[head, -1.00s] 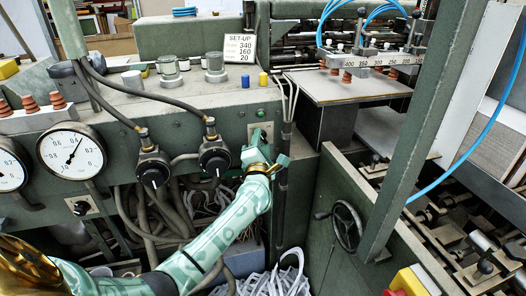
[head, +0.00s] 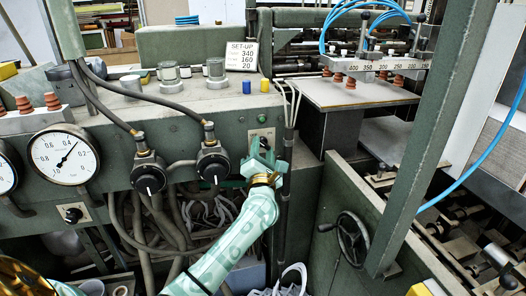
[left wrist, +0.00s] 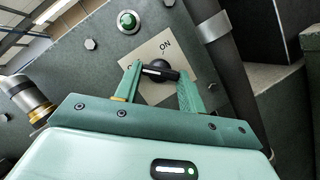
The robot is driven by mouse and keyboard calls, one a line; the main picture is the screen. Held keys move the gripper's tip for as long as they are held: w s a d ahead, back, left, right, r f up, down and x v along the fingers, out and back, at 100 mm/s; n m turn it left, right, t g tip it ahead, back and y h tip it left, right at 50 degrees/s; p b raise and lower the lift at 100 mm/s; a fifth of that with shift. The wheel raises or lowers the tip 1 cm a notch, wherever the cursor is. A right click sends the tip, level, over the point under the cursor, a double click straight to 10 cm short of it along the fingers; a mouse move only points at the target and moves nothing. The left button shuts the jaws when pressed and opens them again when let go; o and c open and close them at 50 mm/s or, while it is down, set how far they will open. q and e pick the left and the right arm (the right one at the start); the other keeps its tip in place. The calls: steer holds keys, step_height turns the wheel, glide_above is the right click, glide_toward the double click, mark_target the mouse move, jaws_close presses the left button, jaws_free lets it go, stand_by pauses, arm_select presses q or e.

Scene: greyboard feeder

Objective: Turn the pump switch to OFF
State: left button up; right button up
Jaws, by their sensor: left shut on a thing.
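The pump switch (left wrist: 160,72) is a black knob with a bar handle and a white line, on a pale plate (left wrist: 155,53) marked ON at its upper right. A second label at the plate's left is mostly hidden by a finger. The bar lies nearly level in the left wrist view, its white line towards the left finger and the hidden label. My left gripper (left wrist: 160,84) is shut on the bar, one finger at each end. In the head view my left gripper (head: 262,160) covers the knob; only the plate's top (head: 262,134) shows.
A green button (left wrist: 128,20) sits above the plate. Two black rotary valves (head: 149,178) with hoses and a pressure gauge (head: 63,156) are left of the switch. A dark vertical pipe (left wrist: 208,30) runs close on its right. A handwheel (head: 352,238) stands lower right.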

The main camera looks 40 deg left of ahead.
arm_select(q)
steer(key=shift+f, duration=0.2)
steer(key=o, duration=1)
steer(key=shift+r, duration=0.1)
steer(key=p+v, duration=0.1)
steer(key=v, duration=1.5)
steer(key=shift+s+d, duration=0.1)
steer(key=shift+d, duration=0.1)
